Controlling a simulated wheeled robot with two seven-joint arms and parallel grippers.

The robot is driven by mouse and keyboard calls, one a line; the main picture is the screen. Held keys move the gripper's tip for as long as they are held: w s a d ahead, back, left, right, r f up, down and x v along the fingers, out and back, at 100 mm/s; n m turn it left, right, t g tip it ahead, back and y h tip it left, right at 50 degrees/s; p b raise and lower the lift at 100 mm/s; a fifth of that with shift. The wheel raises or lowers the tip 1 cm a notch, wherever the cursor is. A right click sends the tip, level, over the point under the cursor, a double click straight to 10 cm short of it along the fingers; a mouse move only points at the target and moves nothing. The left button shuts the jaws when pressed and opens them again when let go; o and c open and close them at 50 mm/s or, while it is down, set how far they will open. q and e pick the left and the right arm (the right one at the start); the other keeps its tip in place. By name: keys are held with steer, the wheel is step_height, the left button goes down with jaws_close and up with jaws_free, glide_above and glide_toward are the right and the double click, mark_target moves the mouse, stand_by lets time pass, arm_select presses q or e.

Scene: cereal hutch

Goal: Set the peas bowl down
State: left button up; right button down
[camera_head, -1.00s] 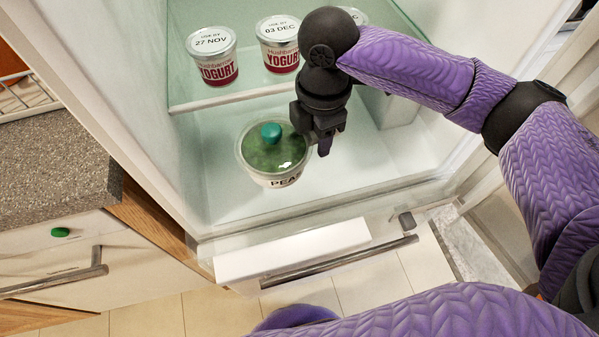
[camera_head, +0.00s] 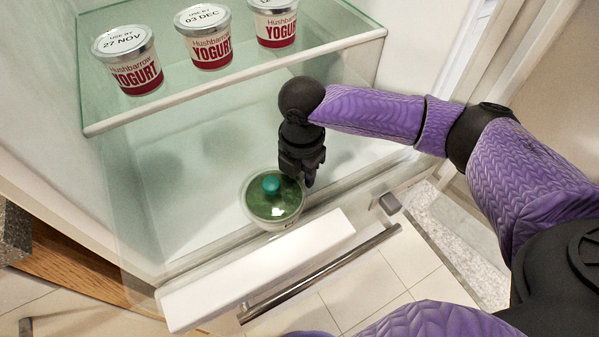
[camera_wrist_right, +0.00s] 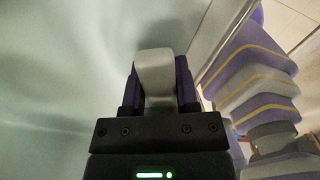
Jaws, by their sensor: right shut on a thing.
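The peas bowl (camera_head: 285,208) is a round pale tub with green contents under its top and a teal knob in the middle. It is in the head view, low in the fridge, over the front edge of the fridge floor. It looks level; I cannot tell whether it touches anything below. My right gripper (camera_head: 308,178) is at its right side, shut on it. In the right wrist view, a pale grey piece (camera_wrist_right: 155,75) stands between the two dark fingers; the rest of the bowl is hidden there. My left gripper is not in view.
Several yogurt pots, including one marked 27 NOV (camera_head: 128,62), stand on the glass shelf (camera_head: 240,72) above. The fridge floor (camera_head: 185,200) behind the bowl is bare. A white drawer front with a metal handle (camera_head: 320,275) lies in front. A grey counter (camera_head: 14,235) is at left.

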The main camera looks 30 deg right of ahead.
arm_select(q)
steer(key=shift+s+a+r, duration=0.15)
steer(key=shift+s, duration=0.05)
arm_select(e)
steer(key=shift+c, duration=1.8)
jaws_free()
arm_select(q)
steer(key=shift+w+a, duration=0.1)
arm_select(e)
steer(key=shift+r, duration=0.35)
step_height(320, 180, up, 11)
steer(key=p, duration=0.6)
steer(key=shift+f+p, duration=0.15)
steer(key=shift+p, duration=0.2)
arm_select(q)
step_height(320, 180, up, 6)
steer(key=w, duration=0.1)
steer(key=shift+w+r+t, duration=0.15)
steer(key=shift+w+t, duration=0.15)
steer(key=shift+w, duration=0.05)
arm_select(e)
steer(key=shift+r, duration=0.4)
